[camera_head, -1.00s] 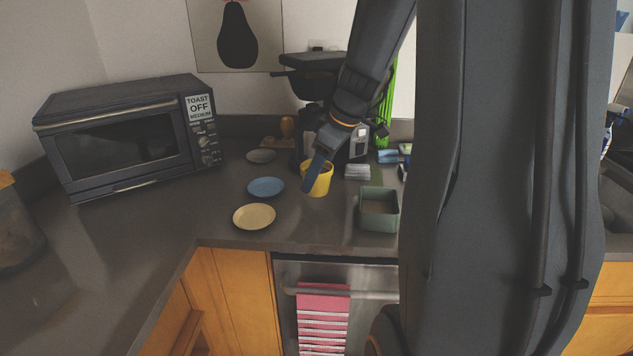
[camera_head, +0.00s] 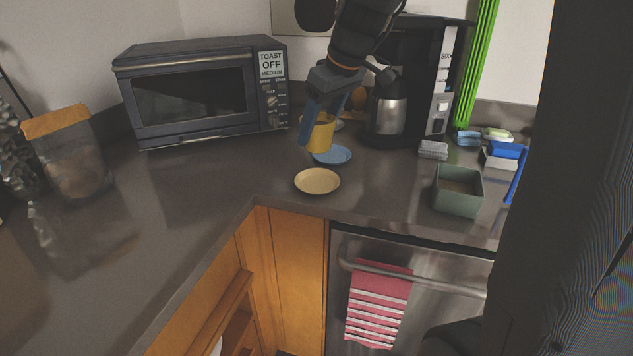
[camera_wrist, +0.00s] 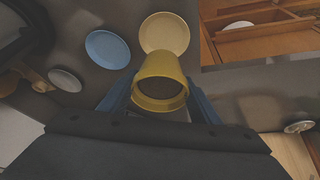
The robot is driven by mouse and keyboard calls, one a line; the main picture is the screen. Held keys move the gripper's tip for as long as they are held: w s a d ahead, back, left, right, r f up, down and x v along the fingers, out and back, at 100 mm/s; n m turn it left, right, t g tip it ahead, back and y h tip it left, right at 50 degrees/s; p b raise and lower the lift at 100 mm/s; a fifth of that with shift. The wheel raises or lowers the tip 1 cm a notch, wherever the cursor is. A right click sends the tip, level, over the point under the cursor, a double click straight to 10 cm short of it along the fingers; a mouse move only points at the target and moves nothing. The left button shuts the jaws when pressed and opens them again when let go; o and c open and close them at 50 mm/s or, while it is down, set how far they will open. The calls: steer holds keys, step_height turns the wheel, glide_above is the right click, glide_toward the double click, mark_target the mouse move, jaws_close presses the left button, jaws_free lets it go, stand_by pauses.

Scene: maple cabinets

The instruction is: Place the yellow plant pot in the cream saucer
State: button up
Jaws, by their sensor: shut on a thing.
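The yellow plant pot (camera_head: 321,136) is upright between the fingers of my gripper (camera_head: 309,124) in the head view. In the wrist view the pot (camera_wrist: 160,72) sits between the two blue fingers of my gripper (camera_wrist: 160,101), which is shut on it. The cream saucer (camera_head: 317,181) lies empty on the counter near its front edge. In the wrist view the saucer (camera_wrist: 164,31) is just beyond the pot, which covers a little of its edge. In the head view the pot appears above and behind the saucer, overlapping the blue saucer.
The blue saucer (camera_head: 333,156) lies behind the cream one, and a grey saucer (camera_wrist: 65,80) is farther off. A green square planter (camera_head: 458,191) stands to the right. A toaster oven (camera_head: 200,92) and coffee maker (camera_head: 412,90) stand behind. The counter left of the cream saucer is clear.

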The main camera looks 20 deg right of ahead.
mark_target(329, 137)
steer(key=shift+f+p, duration=0.45)
steer(key=shift+f, duration=4.4)
steer(key=shift+f, duration=0.15)
steer(key=o, duration=1.2)
steer(key=shift+r, duration=0.35)
steer(key=v, duration=1.1)
steer(key=shift+s+r+b, duration=0.1)
steer(key=shift+r+b, duration=0.2)
steer(key=shift+b, duration=0.1)
